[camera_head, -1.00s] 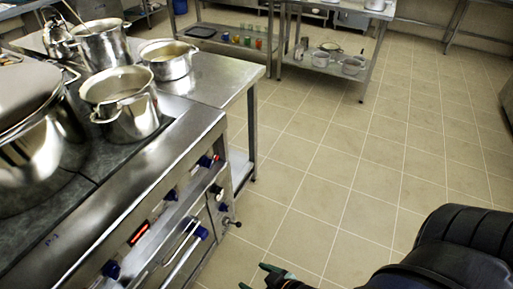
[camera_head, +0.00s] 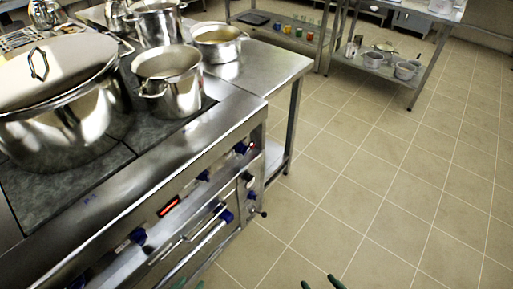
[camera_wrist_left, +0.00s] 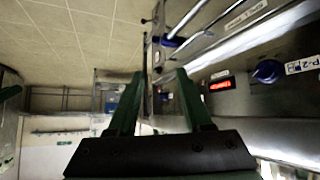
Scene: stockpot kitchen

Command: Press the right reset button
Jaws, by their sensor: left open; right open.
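I cannot tell for certain which part is the right reset button. My left gripper (camera_head: 188,284) barely shows at the bottom edge, below the stove front. In the left wrist view my left gripper (camera_wrist_left: 160,85) is open and empty, with the panel beyond it to the right. A blue knob (camera_wrist_left: 267,71) shows there beside the red display (camera_wrist_left: 220,86). My right gripper (camera_head: 322,283) is open and empty over the floor at the bottom edge.
A large lidded stockpot (camera_head: 60,110) and an open pot (camera_head: 168,80) stand on the stove top. More pots stand on the steel table behind. A blue-ended oven handle (camera_head: 200,235) sticks out from the front. The tiled floor (camera_head: 370,180) to the right is clear.

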